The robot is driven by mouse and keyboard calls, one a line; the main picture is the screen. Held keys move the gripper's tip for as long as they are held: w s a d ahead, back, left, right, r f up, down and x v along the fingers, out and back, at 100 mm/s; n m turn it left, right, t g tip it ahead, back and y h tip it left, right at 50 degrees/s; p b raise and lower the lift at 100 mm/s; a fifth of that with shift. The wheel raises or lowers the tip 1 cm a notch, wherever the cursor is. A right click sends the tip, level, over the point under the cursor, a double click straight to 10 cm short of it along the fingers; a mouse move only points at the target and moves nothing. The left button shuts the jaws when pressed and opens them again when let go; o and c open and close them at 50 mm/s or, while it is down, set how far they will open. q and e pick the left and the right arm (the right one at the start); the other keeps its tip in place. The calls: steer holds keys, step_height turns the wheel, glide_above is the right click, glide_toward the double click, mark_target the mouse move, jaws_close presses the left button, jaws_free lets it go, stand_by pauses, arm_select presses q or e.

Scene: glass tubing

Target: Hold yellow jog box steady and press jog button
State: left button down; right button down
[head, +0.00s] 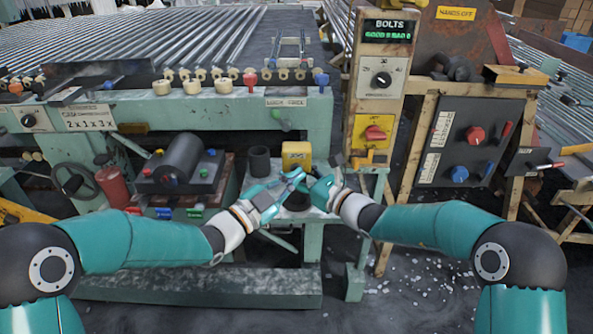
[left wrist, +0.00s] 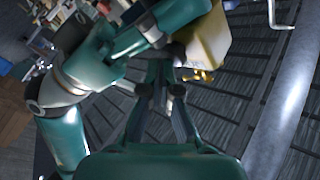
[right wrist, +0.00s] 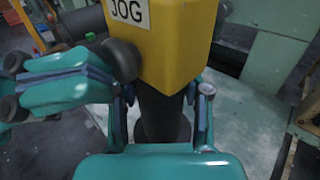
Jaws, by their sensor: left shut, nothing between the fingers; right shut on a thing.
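The yellow jog box (head: 297,154) stands upright above the small pale bench, in front of the machine. Its JOG label and yellow body fill the top of the right wrist view (right wrist: 175,50), and its side shows in the left wrist view (left wrist: 208,38). My right gripper (head: 312,184) is shut on the dark stem (right wrist: 160,118) below the box, one finger on each side. The jog button is not visible.
A dark cup (head: 259,160) stands left of the box on the bench. A dark roller unit (head: 182,158) is further left. A post with a red knob (head: 375,133) is close on the right. My forearms nearly meet in front of the bench.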

arm_select(q)
steer(key=shift+s, duration=0.6)
steer(key=s, duration=0.5)
stand_by(0.3)
stand_by(1.5)
arm_select(e)
steer(key=shift+c, duration=2.2)
jaws_free()
